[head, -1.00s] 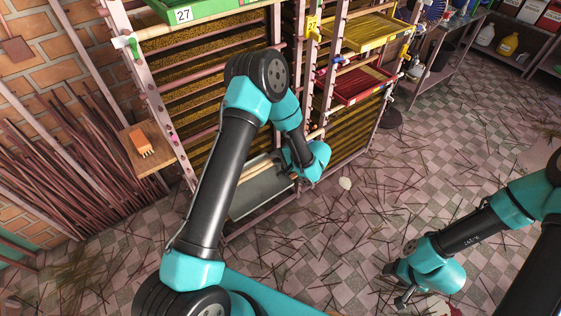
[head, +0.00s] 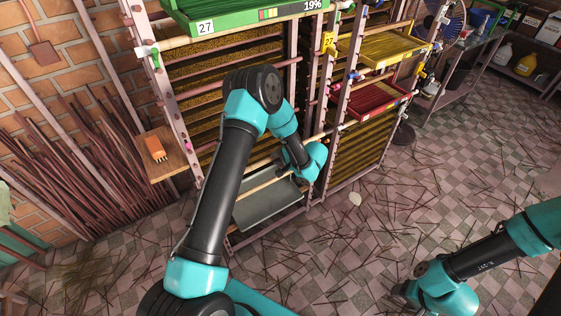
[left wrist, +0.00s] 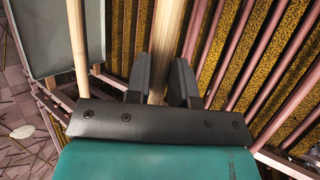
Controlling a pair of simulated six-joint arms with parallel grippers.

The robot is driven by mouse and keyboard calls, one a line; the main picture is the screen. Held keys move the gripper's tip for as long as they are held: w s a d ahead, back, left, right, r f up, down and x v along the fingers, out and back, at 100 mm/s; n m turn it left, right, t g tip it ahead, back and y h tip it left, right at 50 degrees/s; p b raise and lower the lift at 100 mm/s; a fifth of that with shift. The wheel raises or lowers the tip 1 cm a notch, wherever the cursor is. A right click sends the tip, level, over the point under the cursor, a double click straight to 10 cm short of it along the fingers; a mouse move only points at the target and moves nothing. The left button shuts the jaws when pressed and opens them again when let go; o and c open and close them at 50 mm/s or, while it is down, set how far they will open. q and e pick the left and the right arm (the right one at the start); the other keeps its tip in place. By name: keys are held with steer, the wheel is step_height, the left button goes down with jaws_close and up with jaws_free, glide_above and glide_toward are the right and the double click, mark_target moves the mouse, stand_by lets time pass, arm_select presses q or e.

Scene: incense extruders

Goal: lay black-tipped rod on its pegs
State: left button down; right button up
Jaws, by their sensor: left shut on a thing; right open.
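My left gripper (head: 284,164) is at the lower part of the drying rack, partly hidden by its own wrist in the head view. In the left wrist view its fingers (left wrist: 160,82) are shut on a pale wooden rod (left wrist: 168,38), which runs away between them. A second pale rod (left wrist: 78,45) lies to the left, in front of a grey tray (left wrist: 42,35). No black tip shows on either rod, so I cannot tell which is the black-tipped one. The rod's pegs cannot be made out. My right gripper (head: 405,288) is low at the bottom right, apart from the rack, small and partly hidden.
The rack holds a green tray marked 27 (head: 235,17), a yellow tray (head: 392,47) and a red tray (head: 372,102). Small coloured pegs line its posts. A wooden shelf with an orange block (head: 155,149) juts out at left. Thin sticks litter the tiled floor (head: 400,200).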

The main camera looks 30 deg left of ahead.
arm_select(q)
steer(key=shift+w+a+f, duration=0.1)
steer(key=shift+w+a, duration=0.15)
steer(key=shift+a, duration=0.3)
steer(key=shift+f, duration=1.8)
steer(key=c, duration=0.6)
jaws_free()
steer(key=shift+d, duration=0.1)
steer(key=s+d, duration=0.1)
steer(key=d, duration=0.1)
steer(key=s+d, duration=0.2)
steer(key=d, duration=0.1)
steer(key=s+d, duration=0.2)
steer(key=d, duration=0.1)
steer(key=shift+d, duration=0.2)
